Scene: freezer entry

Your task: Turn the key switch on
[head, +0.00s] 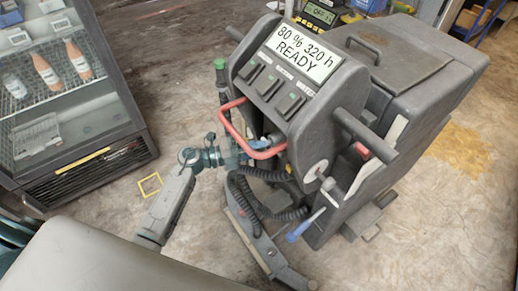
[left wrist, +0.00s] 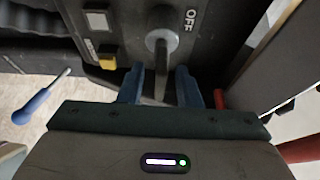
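The key switch (left wrist: 163,38) shows in the left wrist view as a round grey knob on a dark panel, with a grey key grip pointing down toward my gripper. The word OFF is printed to its upper right. My left gripper (left wrist: 159,88) has its two blue fingers apart, one on each side of the key's lower part; I cannot tell whether either touches it. In the head view my left gripper (head: 254,147) is at the floor machine (head: 290,90), by its red loop handle (head: 240,128); the key is hidden there. My right gripper is not in view.
A yellow button (left wrist: 107,62) and a pale square button (left wrist: 97,20) sit left of the key. The machine's display (head: 297,50) reads "80 % 320 h READY". Black hoses (head: 265,195) hang below. A glass-front freezer (head: 60,90) stands at left, with open floor between.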

